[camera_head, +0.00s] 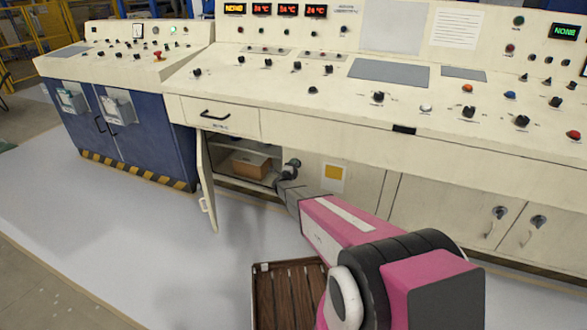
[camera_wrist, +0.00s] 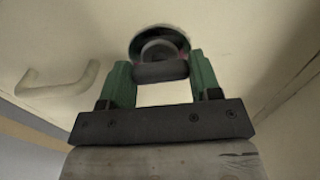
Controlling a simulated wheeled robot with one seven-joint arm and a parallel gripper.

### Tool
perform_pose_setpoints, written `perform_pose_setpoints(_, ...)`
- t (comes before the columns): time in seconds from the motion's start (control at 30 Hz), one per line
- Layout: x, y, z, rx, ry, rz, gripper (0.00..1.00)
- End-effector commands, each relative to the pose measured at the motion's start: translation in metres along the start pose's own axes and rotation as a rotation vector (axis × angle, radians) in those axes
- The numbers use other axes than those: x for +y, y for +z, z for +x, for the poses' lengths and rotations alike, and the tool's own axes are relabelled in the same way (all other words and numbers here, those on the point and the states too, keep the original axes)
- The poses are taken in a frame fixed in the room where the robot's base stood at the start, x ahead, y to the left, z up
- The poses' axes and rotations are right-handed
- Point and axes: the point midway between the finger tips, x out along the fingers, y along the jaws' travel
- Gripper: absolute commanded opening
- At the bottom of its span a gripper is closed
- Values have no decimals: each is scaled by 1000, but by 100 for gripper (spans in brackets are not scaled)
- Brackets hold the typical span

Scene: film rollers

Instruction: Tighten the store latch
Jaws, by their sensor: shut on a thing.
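The latch is a round dark knob with a grey centre, on a cream panel in the wrist view (camera_wrist: 160,47). The two green fingers of my gripper (camera_wrist: 160,75) stand on either side of the dark bar at its lower part and are shut on it. In the head view my gripper (camera_head: 289,172) reaches the cabinet front beside an open compartment. The latch is hard to make out there, and my arm and gripper hide part of that area. A pale curved handle (camera_wrist: 57,82) is left of the latch in the wrist view.
A cabinet door (camera_head: 206,182) hangs open left of my gripper. A brown box (camera_head: 247,164) sits inside the compartment. A slatted wooden crate (camera_head: 284,296) is on the floor close to my arm. Closed doors are at right; the floor at left is clear.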

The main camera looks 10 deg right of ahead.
Motion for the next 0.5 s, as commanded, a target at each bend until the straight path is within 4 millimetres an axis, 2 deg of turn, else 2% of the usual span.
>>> perform_pose_setpoints(0.1,1,0,0,1,1,0,34)
perform_pose_setpoints(0.13,1,0,0,1,1,0,64)
perform_pose_setpoints(0.2,1,0,0,1,1,-1,83)
perform_pose_setpoints(0.5,0,0,-1,0,0,-1,83)
